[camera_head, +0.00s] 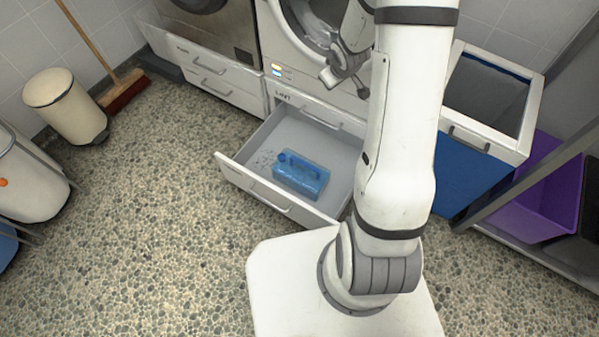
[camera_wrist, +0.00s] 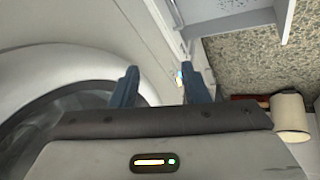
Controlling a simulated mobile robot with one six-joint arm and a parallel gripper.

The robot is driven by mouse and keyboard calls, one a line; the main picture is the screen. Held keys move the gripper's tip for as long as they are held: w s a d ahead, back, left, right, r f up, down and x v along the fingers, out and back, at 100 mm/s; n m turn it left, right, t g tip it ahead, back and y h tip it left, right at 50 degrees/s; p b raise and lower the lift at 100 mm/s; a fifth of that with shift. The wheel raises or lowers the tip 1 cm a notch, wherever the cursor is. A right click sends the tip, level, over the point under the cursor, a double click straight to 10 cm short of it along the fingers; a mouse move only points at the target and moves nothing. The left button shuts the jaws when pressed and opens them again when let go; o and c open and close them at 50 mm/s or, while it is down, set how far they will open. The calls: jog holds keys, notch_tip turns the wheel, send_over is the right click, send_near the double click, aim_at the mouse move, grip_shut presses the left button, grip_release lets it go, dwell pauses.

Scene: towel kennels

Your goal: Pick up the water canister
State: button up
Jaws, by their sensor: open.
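The water canister (camera_head: 300,175) is a translucent blue block-shaped container with a darker blue handle and cap. It lies in an open white drawer (camera_head: 247,186) below the right-hand machine in the head view. My gripper (camera_head: 347,82) is above and behind the drawer, in front of the machine's round door, well apart from the canister. In the wrist view my gripper (camera_wrist: 160,87) has its two fingers spread with nothing between them. The canister does not show in the wrist view.
A second drawer (camera_head: 212,84) sits under the left machine. A white-framed bin with a blue front (camera_head: 470,172) and a purple crate (camera_head: 540,195) stand right. A cream pedal bin (camera_head: 66,108) and a broom (camera_head: 122,92) stand left. The pebbled floor left of the drawer is clear.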

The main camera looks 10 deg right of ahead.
notch_tip(320, 180, down, 15)
jog(key=w+n+y+b, duration=0.2)
jog(key=b, duration=0.2)
jog(key=n+y+b, duration=0.2)
jog(key=y+b, duration=0.3)
jog(key=b, duration=0.2)
send_near(303, 162)
jog(key=x, duration=0.3)
jog(key=shift+d+f, duration=0.1)
jog(key=shift+f, duration=0.2)
jog(key=shift+w+a+f+t+b, duration=0.2)
jog(key=shift+a+f+b, duration=0.15)
jog(key=shift+f, duration=0.15)
jog(key=shift+w+a+f+t+b, duration=0.1)
jog(key=shift+w+a+f+b, duration=0.15)
jog(key=shift+f, duration=0.25)
jog(key=b+x, duration=0.2)
jog(key=x, duration=0.3)
jog(key=shift+w+a+f+b, duration=0.1)
jog(key=shift+w+a+b, duration=0.15)
jog(key=shift+a+b, duration=0.1)
jog(key=shift+c, duration=0.4)
grip_shut()
